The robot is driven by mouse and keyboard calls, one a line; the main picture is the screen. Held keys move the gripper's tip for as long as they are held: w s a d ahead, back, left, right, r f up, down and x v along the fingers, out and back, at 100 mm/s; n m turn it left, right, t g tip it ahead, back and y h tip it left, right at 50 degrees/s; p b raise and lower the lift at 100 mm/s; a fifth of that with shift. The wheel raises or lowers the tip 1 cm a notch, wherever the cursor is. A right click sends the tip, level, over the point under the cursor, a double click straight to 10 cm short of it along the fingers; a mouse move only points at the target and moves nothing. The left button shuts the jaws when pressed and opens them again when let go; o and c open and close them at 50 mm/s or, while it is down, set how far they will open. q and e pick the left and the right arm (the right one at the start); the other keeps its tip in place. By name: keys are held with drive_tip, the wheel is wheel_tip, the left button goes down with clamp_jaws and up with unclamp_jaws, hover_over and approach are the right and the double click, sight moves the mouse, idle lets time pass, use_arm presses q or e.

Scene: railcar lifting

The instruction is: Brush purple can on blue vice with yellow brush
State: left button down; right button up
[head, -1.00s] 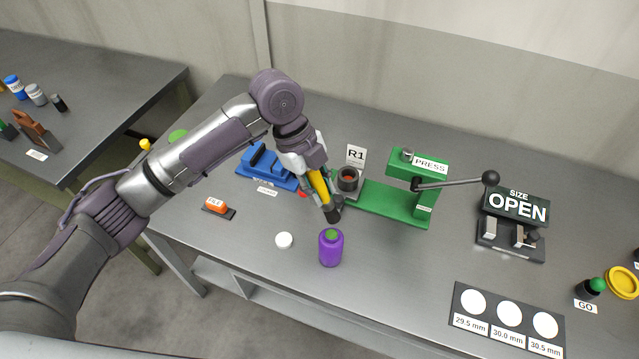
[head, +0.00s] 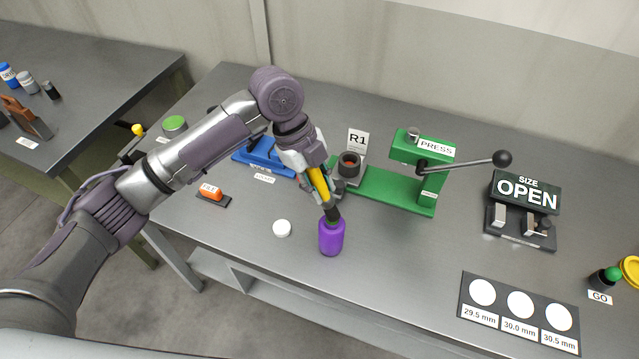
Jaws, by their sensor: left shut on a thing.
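The purple can (head: 331,238) stands upright on the grey table, in front of the green press and not on the vice. My left gripper (head: 320,180) is shut on the yellow brush (head: 319,184), just above and behind the can. The brush points down, and its dark head is at the can's top; I cannot tell whether it is inside the opening. The blue vice (head: 262,157) is at the back left, partly hidden by my left arm. My right gripper is not in view.
A white round cap (head: 282,228) lies left of the can. A green press (head: 390,188) with a long lever, a size gauge marked OPEN (head: 522,205) and a card of white discs (head: 519,312) are to the right.

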sight(319, 172)
use_arm(q)
drive_tip(key=shift+f, duration=0.45)
idle(0.6)
drive_tip(key=shift+s+f, duration=0.1)
drive_tip(key=shift+f, duration=0.05)
idle(1.6)
wheel_tip(319, 172, up, 5)
drive_tip(key=p, duration=0.5)
drive_tip(key=shift+r+p, duration=0.75)
drive_tip(key=shift+r, duration=0.4)
drive_tip(key=shift+f, duration=0.1)
